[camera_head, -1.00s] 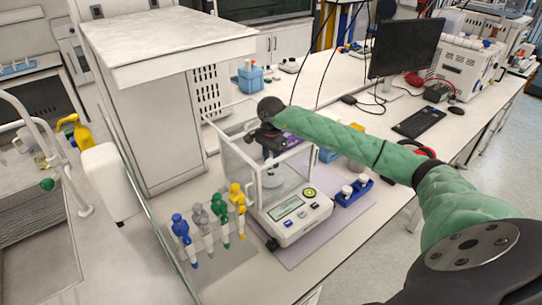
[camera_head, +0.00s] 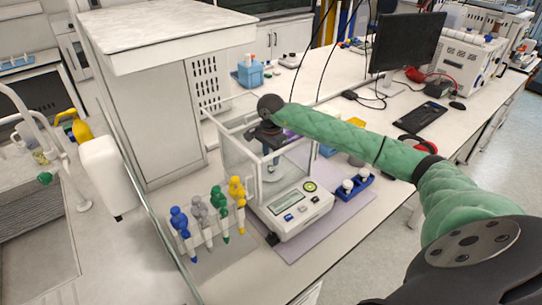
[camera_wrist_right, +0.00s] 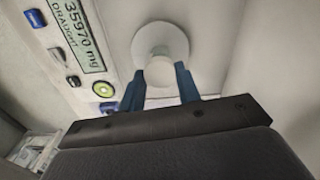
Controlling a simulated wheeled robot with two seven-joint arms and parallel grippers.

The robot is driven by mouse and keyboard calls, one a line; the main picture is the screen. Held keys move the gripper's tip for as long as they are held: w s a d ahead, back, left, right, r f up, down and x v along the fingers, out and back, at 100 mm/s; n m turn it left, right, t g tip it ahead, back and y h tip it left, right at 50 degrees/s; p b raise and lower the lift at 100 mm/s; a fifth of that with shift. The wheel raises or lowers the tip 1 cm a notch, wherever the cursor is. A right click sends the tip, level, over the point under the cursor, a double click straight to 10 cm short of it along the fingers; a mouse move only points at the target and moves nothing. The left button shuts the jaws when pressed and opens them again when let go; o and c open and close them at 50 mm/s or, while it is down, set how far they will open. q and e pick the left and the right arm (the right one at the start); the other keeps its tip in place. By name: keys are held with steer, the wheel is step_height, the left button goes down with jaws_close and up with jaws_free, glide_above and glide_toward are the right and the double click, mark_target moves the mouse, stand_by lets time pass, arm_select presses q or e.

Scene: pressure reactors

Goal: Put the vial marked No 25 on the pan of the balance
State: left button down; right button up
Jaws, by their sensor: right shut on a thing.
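My right gripper (camera_head: 271,164) reaches down inside the glass draught shield of the balance (camera_head: 291,212). In the right wrist view its two blue fingers (camera_wrist_right: 161,88) are shut on a vial, whose pale round cap (camera_wrist_right: 159,72) shows from above. The cap lies in front of the round pan (camera_wrist_right: 160,38). I cannot tell whether the vial touches the pan, and its No 25 marking is hidden. The balance display (camera_wrist_right: 72,30) reads what looks like 35970 mg, with the word DRAUGHT. My left gripper is out of view.
Several coloured pipettes (camera_head: 208,222) stand left of the balance. A blue rack with white-capped vials (camera_head: 355,185) stands to its right on a lilac mat (camera_head: 325,225). The shield's glass walls (camera_head: 236,160) surround the gripper closely. A tall white cabinet (camera_head: 150,110) stands behind left.

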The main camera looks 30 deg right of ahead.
steer(key=shift+f, duration=0.1)
steer(key=o, duration=1.3)
steer(key=shift+c, duration=0.2)
step_height(320, 180, up, 24)
steer(key=p, duration=0.4)
steer(key=shift+p, duration=0.3)
stand_by(0.4)
